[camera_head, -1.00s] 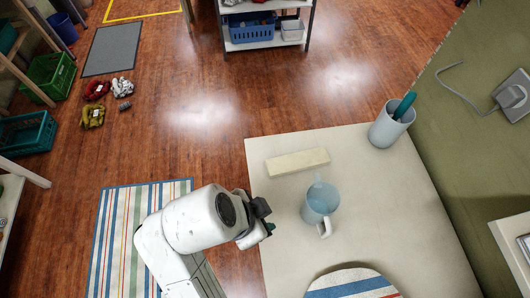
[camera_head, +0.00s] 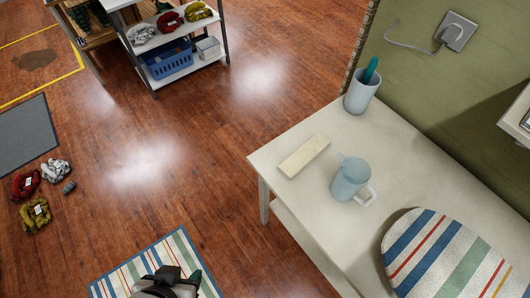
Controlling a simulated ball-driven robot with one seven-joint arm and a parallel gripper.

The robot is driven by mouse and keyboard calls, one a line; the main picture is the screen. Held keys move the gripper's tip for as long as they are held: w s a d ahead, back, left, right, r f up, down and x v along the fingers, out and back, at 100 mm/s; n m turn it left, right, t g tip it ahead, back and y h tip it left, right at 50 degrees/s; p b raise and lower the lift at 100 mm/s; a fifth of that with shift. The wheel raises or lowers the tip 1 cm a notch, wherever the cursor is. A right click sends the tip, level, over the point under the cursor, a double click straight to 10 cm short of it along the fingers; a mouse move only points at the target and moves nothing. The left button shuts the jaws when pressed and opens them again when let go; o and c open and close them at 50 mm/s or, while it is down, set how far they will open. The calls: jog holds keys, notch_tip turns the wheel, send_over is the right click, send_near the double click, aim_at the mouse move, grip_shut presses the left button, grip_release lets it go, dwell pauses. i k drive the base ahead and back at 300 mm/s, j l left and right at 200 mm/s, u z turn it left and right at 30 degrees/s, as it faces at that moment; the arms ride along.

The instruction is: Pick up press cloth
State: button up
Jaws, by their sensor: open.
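A pale cream, flat oblong piece (camera_head: 303,156) lies near the left edge of the white table (camera_head: 290,132). It may be the folded press cloth, but I cannot tell for sure. A striped, round-ended padded piece (camera_head: 440,255) lies at the table's near right, cut off by the frame. My gripper (camera_head: 172,280) is at the bottom edge, over the striped rug and left of the table, well apart from both. It is open and I see nothing held; its lower part is cut off.
A light blue mug-like jug (camera_head: 350,178) stands beside the cream piece. A blue-grey cup (camera_head: 361,92) with a teal tool stands at the table's back corner. Yarn-like bundles (camera_head: 34,212) lie on the floor at left. A shelf (camera_head: 150,85) stands behind; the floor between is clear.

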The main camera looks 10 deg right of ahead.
aim_at(290, 167)
jog(key=i+j+u, duration=0.1)
jog(key=i+u, duration=0.75)
jog(key=i+l, duration=0.05)
